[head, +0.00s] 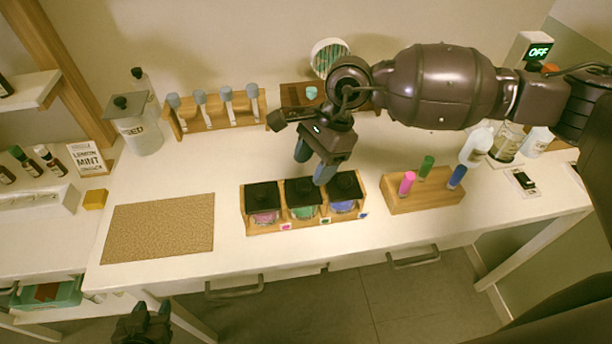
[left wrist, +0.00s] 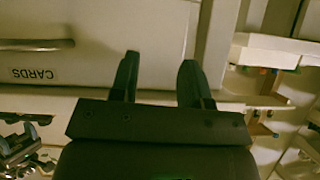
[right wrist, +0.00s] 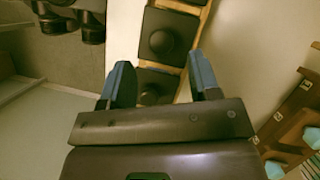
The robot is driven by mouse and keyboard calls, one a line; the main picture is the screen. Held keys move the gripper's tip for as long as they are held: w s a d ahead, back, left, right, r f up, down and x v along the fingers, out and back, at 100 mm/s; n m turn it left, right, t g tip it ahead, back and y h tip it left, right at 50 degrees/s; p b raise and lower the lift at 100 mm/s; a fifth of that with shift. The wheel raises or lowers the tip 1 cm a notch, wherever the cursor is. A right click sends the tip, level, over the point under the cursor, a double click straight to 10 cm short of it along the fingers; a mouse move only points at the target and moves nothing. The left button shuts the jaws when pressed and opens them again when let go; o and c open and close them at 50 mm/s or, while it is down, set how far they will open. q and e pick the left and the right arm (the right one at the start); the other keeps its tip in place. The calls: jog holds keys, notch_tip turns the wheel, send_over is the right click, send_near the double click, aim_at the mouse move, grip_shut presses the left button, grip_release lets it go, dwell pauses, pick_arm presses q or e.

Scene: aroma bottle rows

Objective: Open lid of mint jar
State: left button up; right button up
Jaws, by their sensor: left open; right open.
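Three glass jars with square black knobbed lids stand in a wooden rack (head: 290,224) mid-table. Their contents look pink (head: 264,217), green (head: 303,212) and blue (head: 342,206); their tags are too small to read, so I cannot confirm which is mint. All three lids are on. My right gripper (head: 314,164) is open and empty above the rack's far side, near the middle and blue jars. In the right wrist view, the middle lid (right wrist: 163,38) lies beyond the open fingers (right wrist: 160,82). My left gripper (head: 143,318) is open and empty below the table's front edge.
A wooden block (head: 424,196) with pink, green and blue sticks stands right of the jars. A cork mat (head: 160,229) lies left. A rack of droppers (head: 218,117) stands behind. A drawer (left wrist: 90,55) marked CARDS faces my left gripper. Table between mat and jars is clear.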

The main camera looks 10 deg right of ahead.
aim_at(303, 185)
jog(key=shift+x, duration=2.15)
grip_shut()
